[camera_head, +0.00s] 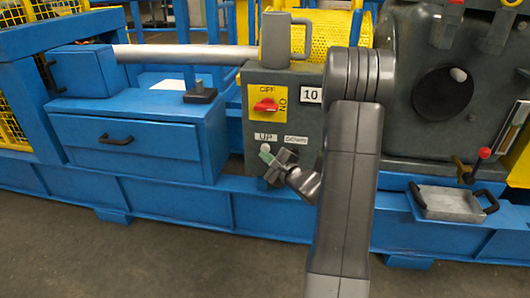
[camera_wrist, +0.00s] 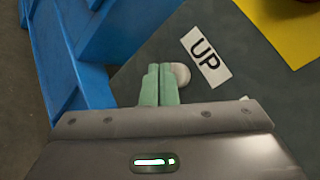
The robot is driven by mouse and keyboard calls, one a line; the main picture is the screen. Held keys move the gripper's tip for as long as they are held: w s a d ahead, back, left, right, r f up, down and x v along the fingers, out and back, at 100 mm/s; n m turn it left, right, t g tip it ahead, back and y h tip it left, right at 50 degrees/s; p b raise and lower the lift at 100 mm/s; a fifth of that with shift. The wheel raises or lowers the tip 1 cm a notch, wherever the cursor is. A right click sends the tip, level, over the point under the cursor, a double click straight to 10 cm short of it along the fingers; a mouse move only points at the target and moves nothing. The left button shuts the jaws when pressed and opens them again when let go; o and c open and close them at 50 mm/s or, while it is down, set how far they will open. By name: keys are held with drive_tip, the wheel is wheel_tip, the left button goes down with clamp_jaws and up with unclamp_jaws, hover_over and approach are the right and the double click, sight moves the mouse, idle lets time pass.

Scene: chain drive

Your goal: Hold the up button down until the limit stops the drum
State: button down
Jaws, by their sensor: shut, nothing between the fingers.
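The grey control box (camera_head: 255,80) carries an UP label (camera_head: 265,137) and a DOWN label (camera_head: 297,140). The pale round up button (camera_wrist: 181,74) sits beside the UP label (camera_wrist: 207,55) in the wrist view. My gripper (camera_head: 267,157) is shut and empty, its green fingertips (camera_wrist: 160,84) together at the button's edge and partly covering it. I cannot tell whether they touch or press it. The down button is not visible; my gripper is in front of that area. I cannot tell which part is the drum.
A red knob (camera_head: 265,105) on a yellow OFF/ON plate and a "10" plate (camera_head: 311,95) are above. A blue drawer cabinet (camera_head: 135,145) stands left. A large dark round housing (camera_head: 405,60), a red-tipped lever (camera_head: 484,153) and a metal tray (camera_head: 450,203) are right.

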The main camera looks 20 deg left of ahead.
drive_tip(key=shift+s, duration=0.15)
drive_tip(key=s+b, duration=0.1)
drive_tip(key=s, duration=0.1)
drive_tip(key=s+d+b, duration=0.1)
drive_tip(key=s, duration=0.1)
drive_tip(key=shift+s+d, duration=0.1)
drive_tip(key=shift+s, duration=0.3)
idle(0.4)
drive_tip(key=p, duration=0.1)
drive_tip(key=w+p, duration=0.2)
drive_tip(key=shift+w+a+r, duration=0.15)
drive_tip(key=shift+a+r, duration=0.1)
drive_tip(key=shift+p, duration=0.5)
